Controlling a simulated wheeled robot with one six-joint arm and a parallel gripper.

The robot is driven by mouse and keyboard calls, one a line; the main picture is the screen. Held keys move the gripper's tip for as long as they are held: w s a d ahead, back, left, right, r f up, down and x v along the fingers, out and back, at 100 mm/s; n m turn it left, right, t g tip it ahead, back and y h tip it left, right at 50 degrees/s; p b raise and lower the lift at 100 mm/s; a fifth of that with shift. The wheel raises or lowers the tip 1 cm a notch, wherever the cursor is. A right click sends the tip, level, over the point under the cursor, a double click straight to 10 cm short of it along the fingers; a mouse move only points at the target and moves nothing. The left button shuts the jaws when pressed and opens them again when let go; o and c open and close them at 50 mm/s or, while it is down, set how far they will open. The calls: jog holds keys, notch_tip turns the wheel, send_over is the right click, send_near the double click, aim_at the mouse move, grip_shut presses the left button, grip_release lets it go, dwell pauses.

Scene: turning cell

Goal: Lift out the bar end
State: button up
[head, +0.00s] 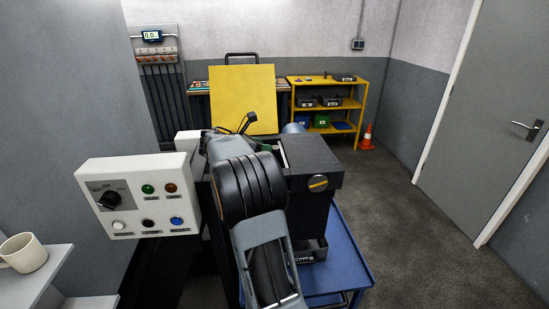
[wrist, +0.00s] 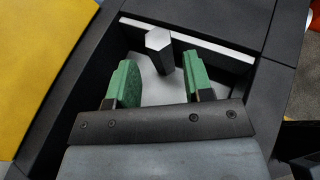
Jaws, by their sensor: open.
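The bar end (wrist: 160,48) is a short grey hexagonal bar. In the wrist view it stands up, slightly tilted, inside a black-walled recess (wrist: 95,62) with a pale floor. My gripper (wrist: 158,62) has two green-padded fingers, spread open. The bar end shows between the fingertips and a little beyond them; I cannot tell whether either finger touches it. In the head view my arm covers most of the recess in the black machine (head: 318,163), and the bar end is hidden. A bit of green finger shows beside the arm.
A white control panel (head: 140,197) with a knob and several buttons is left of my arm. A yellow panel (head: 243,98) stands behind the machine. A blue cart (head: 345,262) is below. A mug (head: 24,253) sits at far left. Open floor lies right, before the door (head: 480,130).

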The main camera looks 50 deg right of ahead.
jog(key=p+x, duration=0.1)
jog(key=x, duration=0.4)
jog(key=shift+w+f, duration=0.1)
jog(key=shift+a, duration=0.1)
grip_shut()
